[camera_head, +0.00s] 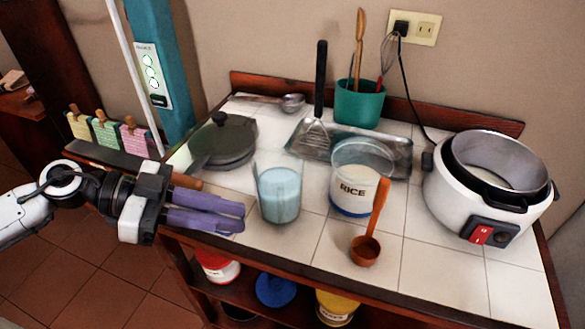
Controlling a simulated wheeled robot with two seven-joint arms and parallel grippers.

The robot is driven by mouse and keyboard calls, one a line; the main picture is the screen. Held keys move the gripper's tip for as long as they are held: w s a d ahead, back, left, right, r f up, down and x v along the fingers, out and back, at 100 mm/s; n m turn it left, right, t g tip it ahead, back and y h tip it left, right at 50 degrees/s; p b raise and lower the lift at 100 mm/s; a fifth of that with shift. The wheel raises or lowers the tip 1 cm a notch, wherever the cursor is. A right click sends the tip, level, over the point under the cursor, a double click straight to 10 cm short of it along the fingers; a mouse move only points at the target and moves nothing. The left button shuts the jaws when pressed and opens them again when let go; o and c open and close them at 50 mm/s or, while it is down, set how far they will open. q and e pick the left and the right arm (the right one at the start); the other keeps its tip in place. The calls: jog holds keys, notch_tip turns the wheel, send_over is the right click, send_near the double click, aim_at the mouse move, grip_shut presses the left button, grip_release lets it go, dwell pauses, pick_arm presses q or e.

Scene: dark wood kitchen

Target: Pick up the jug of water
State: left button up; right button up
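A clear glass jug (279,196) with pale blue, milky-looking liquid stands upright on the tiled counter, near its front edge. My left gripper (243,216) comes in from the left, at the counter's front left edge. Its two purple fingers point right toward the jug. The fingers lie close together and look shut, with nothing seen between them. A small gap shows between the fingertips and the jug. My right gripper is not in view.
A dark lidded pan (223,142) lies behind left. A metal tray (390,152), green utensil pot (358,104) and rice cooker (485,190) fill the back and right. Front tiles (430,265) are clear.

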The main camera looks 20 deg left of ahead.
aim_at(282, 234)
pick_arm(q)
jog(key=shift+s+x, duration=0.15)
jog(key=shift+x, duration=0.6)
jog(key=shift+s+x, duration=0.15)
jog(key=shift+x, duration=4.2)
jog(key=shift+w+a, duration=0.1)
grip_shut()
jog(key=shift+r, duration=0.1)
